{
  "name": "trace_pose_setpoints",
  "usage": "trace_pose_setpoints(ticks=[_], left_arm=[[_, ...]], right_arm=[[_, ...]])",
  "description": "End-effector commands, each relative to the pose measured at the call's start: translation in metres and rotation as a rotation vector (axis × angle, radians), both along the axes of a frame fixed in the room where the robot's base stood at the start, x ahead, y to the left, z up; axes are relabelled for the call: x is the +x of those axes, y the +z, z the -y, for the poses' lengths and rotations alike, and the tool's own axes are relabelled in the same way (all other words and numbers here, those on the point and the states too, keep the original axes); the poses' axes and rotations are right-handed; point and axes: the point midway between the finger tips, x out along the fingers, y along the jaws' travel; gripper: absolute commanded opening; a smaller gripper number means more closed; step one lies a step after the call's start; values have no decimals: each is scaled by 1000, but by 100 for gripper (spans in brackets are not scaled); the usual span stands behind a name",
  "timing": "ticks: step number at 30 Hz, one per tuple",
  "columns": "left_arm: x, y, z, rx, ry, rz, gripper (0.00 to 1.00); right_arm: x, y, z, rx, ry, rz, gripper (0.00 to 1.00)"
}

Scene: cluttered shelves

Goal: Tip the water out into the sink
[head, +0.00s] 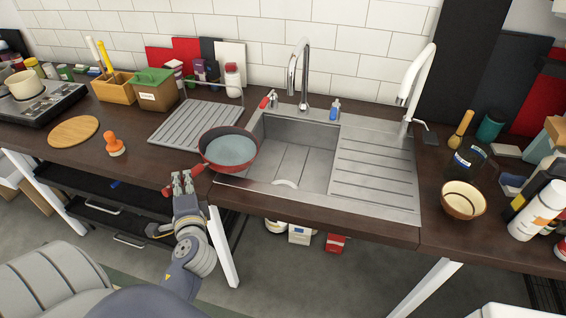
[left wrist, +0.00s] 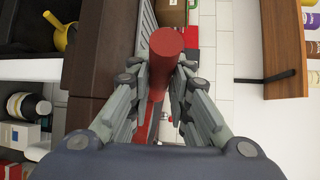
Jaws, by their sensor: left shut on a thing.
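A red pan (head: 228,150) with pale water in it is at the left edge of the steel sink (head: 290,165), roughly level. Its red handle (head: 190,179) points down and left toward my left gripper (head: 183,182). My left gripper is shut on the handle, which also shows in the left wrist view (left wrist: 165,50) between the fingers. A chrome tap (head: 299,65) rises behind the basin, and a white tap (head: 417,75) stands at the right. The pan hides part of the sink's left rim. My right gripper is not in view.
A ribbed drying rack (head: 190,122) lies left of the sink. A bowl (head: 463,200) and a white bottle (head: 538,210) stand to the right. The basin's right part looks clear.

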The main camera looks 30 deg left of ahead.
Motion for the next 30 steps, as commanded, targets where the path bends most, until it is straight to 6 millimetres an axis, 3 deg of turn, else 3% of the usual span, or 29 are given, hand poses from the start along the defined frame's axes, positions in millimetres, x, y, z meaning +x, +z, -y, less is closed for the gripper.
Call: trace_pose_setpoints(ticks=[30], left_arm=[[13,15,20,121,-2,-59,0]], right_arm=[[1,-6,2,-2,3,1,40]])
